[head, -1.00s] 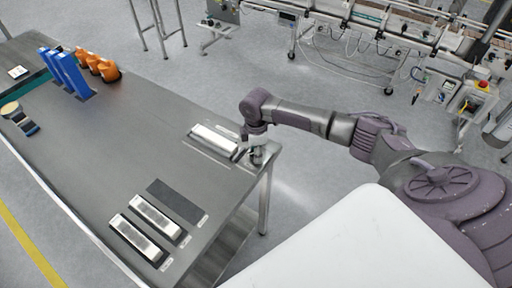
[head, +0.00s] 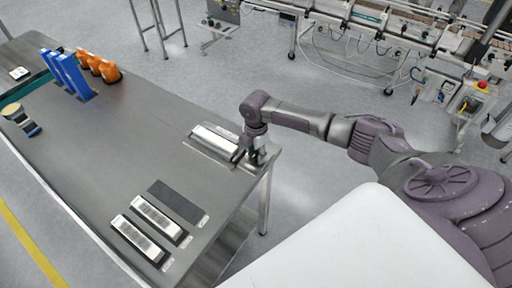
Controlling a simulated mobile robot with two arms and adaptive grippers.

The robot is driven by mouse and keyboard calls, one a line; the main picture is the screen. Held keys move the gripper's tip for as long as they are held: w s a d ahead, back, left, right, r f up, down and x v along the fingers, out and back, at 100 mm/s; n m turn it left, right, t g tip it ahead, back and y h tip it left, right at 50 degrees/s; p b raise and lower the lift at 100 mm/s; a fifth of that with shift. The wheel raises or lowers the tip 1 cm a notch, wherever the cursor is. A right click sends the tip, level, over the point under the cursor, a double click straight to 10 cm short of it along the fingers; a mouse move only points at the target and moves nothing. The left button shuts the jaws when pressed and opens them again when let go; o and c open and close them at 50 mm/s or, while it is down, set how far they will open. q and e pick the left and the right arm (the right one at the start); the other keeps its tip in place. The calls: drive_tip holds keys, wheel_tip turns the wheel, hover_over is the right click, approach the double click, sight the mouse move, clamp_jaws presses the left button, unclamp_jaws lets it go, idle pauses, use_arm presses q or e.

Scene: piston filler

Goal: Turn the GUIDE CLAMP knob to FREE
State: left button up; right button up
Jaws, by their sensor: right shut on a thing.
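My right gripper (head: 248,156) points down at the near right corner of the grey table, at the right end of a long silver bar (head: 213,138). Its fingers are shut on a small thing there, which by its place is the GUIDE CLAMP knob. The fingers hide the knob almost wholly, and I cannot read its pointer or the FREE mark. My left gripper is not in view.
On the grey table (head: 120,150), two silver bars (head: 155,215) and a dark flat plate (head: 177,201) lie toward the front. Blue upright parts (head: 72,76) and orange parts (head: 98,66) stand at the back left. A conveyor machine (head: 400,30) stands across the floor.

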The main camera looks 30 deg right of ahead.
sight(255, 155)
drive_tip(key=o, duration=1.1)
drive_tip(key=shift+o, duration=0.2)
wheel_tip(255, 155, up, 12)
drive_tip(key=shift+a, duration=0.1)
